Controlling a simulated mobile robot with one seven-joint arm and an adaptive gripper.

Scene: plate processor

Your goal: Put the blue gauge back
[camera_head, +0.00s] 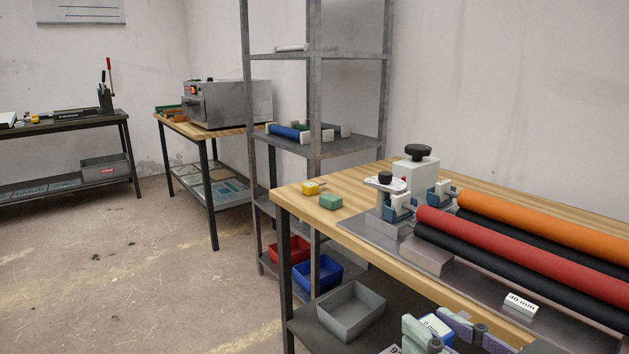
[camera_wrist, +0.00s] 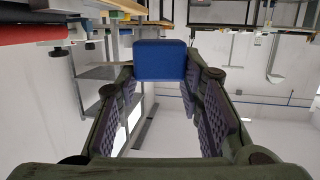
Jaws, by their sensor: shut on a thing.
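The blue gauge (camera_wrist: 160,60) is a small blue block in the wrist view, between the fingertips of my gripper (camera_wrist: 159,78). My gripper is shut on it. In the head view my gripper (camera_head: 440,332) is low at the bottom edge, in front of the wooden bench, and the gauge (camera_head: 436,325) shows a pale face with blue edges. A yellow gauge (camera_head: 313,188) and a green gauge (camera_head: 331,202) lie on the left end of the bench top (camera_head: 300,202).
A roller machine with a red roller (camera_head: 510,249) and an orange roller (camera_head: 545,224) covers the bench's right side. A "40 mm" label (camera_head: 520,304) lies at its front. A grey bin (camera_head: 350,311) is below. Grey shelving (camera_head: 317,142) stands behind. Bare wood surrounds the small gauges.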

